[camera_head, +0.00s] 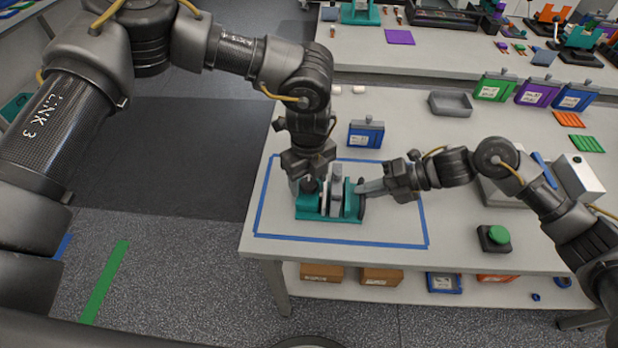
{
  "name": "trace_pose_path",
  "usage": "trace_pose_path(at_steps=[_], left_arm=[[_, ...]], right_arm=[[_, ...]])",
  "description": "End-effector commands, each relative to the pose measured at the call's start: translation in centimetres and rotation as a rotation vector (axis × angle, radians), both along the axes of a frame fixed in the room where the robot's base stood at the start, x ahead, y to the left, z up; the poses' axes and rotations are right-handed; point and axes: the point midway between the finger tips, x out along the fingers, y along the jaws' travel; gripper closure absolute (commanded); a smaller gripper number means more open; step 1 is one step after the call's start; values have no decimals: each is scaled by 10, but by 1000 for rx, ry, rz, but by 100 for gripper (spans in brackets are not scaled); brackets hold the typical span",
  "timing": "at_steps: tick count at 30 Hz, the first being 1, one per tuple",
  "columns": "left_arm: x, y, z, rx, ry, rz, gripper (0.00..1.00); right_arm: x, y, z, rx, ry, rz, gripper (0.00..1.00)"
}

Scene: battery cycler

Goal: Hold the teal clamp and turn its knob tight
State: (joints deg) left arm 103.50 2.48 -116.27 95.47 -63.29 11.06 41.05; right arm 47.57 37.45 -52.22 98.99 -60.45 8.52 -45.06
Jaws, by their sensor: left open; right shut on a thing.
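The teal clamp (330,215) stands on the table inside a blue tape outline. It has grey upright plates in its middle and a dark round part at each end. My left gripper (308,188) comes down from above at the clamp's left end. It is open, with its fingers on either side of a dark knob-like part. My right gripper (364,190) reaches in level from the right and is shut on the clamp's right end. The exact part it grips is too small to tell. Whether the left fingers touch the clamp cannot be told.
A blue battery case (366,134) stands behind the clamp. A grey tray (451,103) and several coloured cases are further back right. A green button (496,237) sits at the right front. The table (345,258) is bare around the clamp within the tape.

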Motion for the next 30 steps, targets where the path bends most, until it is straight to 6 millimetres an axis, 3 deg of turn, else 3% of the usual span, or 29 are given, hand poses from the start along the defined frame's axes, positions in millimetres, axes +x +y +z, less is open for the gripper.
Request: trace_pose_path(at_steps=[2,12,22,30], left_arm=[[0,0,0,0,0,0,41],[0,0,0,0,0,0,85],[0,0,0,-1,1,-53,85],[-1,0,0,-2,3,-237,85]], right_arm=[[0,0,0,0,1,1,100],[0,0,0,0,0,0,100],[0,0,0,-1,1,-1,100],[0,0,0,-1,1,-1,100]])
